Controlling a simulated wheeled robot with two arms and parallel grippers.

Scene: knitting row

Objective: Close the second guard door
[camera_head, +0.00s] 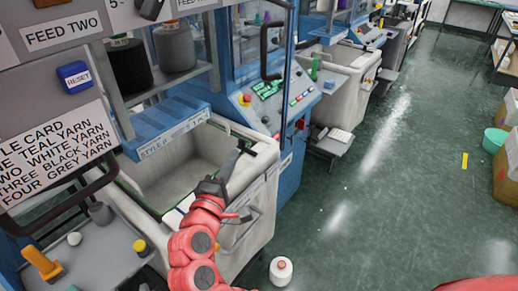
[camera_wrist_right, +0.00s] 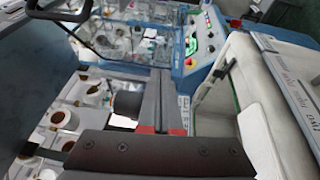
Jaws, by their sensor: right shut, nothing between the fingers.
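My right arm reaches up from the bottom middle of the head view. My right gripper (camera_head: 243,150) is shut and empty above the rim of a pale grey bin (camera_head: 160,178) in the near machine. In the right wrist view its fingers (camera_wrist_right: 160,108) lie together. A guard door with a black bar handle (camera_head: 264,52) and blue frame stands beyond the gripper, apart from it. Another black curved handle (camera_head: 60,215) shows at the lower left. In the wrist view a dark handle (camera_wrist_right: 58,14) edges a clear panel at the upper left. I cannot tell which door is second. My left gripper is out of sight.
A blue control panel (camera_head: 275,95) with buttons stands beyond the bin. Dark and grey yarn cones (camera_head: 175,46) sit on a shelf at upper left. A white cone (camera_head: 281,270) stands on the floor. Cardboard boxes (camera_head: 507,170) line the right. The green aisle floor (camera_head: 370,210) is mostly clear.

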